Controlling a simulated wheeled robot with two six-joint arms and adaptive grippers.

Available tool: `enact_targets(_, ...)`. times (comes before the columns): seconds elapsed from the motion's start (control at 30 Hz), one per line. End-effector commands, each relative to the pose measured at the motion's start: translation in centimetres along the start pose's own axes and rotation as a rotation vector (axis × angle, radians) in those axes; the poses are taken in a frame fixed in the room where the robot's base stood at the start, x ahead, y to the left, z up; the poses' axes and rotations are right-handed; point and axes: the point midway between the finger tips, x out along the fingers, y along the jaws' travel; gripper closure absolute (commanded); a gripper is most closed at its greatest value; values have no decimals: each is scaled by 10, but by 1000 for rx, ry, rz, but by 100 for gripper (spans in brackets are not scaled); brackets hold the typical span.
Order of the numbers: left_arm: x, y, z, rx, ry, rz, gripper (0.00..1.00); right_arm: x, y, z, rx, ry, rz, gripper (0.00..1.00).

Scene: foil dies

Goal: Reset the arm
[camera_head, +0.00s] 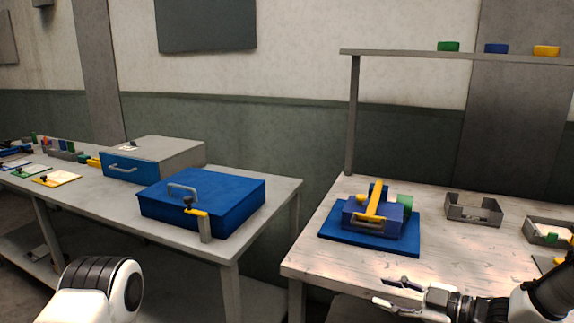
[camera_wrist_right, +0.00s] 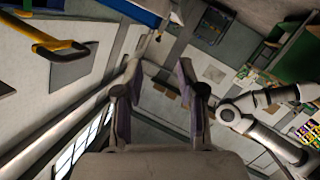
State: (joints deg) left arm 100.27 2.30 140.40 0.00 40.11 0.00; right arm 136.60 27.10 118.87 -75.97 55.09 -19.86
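My right arm comes in from the lower right in the head view. Its gripper (camera_head: 390,292) is in front of the right bench's front edge, pointing left, with its fingers apart. In the right wrist view the gripper (camera_wrist_right: 158,78) shows two separated fingers with purplish pads and nothing between them. It touches no object that I can see. Of my left arm only a white and black link shows at the lower left of the head view; the left gripper is out of the picture.
The right bench (camera_head: 320,257) holds a blue press with a yellow lever (camera_head: 374,203) on a blue base, and grey trays (camera_head: 473,220). The left bench (camera_head: 120,212) carries a blue case (camera_head: 225,196) and a drawer box (camera_head: 175,155).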

Motion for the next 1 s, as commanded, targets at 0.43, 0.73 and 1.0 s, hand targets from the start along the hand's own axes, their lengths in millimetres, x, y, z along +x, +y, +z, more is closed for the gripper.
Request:
enact_targets(0.43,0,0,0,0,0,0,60,-50,-240,196,920,-877,118,61)
enact_targets(0.73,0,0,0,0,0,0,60,-142,-352,223,1159,-1344,262,61)
enact_targets(1.0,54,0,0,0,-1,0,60,-150,-392,269,1189,-1427,303,61)
